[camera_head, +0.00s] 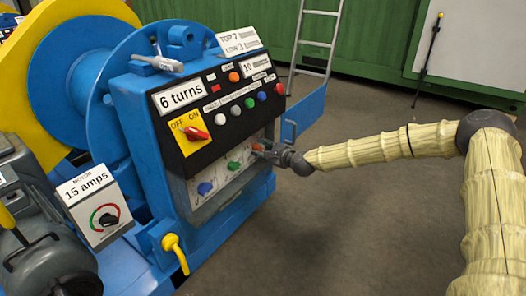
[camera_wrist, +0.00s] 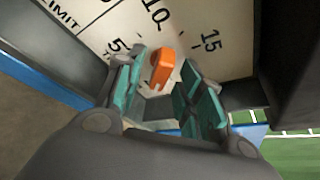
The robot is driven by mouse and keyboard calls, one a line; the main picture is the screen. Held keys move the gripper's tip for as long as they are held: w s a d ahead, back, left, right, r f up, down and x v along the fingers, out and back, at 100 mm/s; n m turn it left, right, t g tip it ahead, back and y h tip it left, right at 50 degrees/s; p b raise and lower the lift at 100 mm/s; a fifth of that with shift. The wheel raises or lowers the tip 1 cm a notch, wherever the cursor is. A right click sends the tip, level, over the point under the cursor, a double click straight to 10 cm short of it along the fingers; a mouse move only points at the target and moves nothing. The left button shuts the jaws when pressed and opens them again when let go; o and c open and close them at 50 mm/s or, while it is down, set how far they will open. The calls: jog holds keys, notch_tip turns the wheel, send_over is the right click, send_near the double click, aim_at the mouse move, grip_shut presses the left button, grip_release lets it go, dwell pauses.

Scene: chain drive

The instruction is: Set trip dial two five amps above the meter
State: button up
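The trip dial is an orange knob (camera_wrist: 161,70) on a pale plate (camera_wrist: 95,20) in the wrist view, with 5, 10 and 15 and part of the word LIMIT showing. The knob's upper end leans towards the space near 10; which end is the pointer is unclear. My gripper (camera_wrist: 162,62) is open, its teal pads on either side of the knob with gaps visible. In the head view my gripper (camera_head: 276,154) is at the lower right of the panel and largely hides the dial. The meter (camera_head: 93,205) reads "15 amps" on the motor box at left.
The black panel (camera_head: 225,108) above holds a red OFF/ON switch (camera_head: 196,134), several coloured buttons and a "6 turns" display (camera_head: 182,96). Blue (camera_head: 205,188) and green (camera_head: 234,166) knobs sit left of my gripper. A yellow handle (camera_head: 176,252) sticks out below.

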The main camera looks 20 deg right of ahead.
grip_shut()
jog(key=shift+f, duration=0.1)
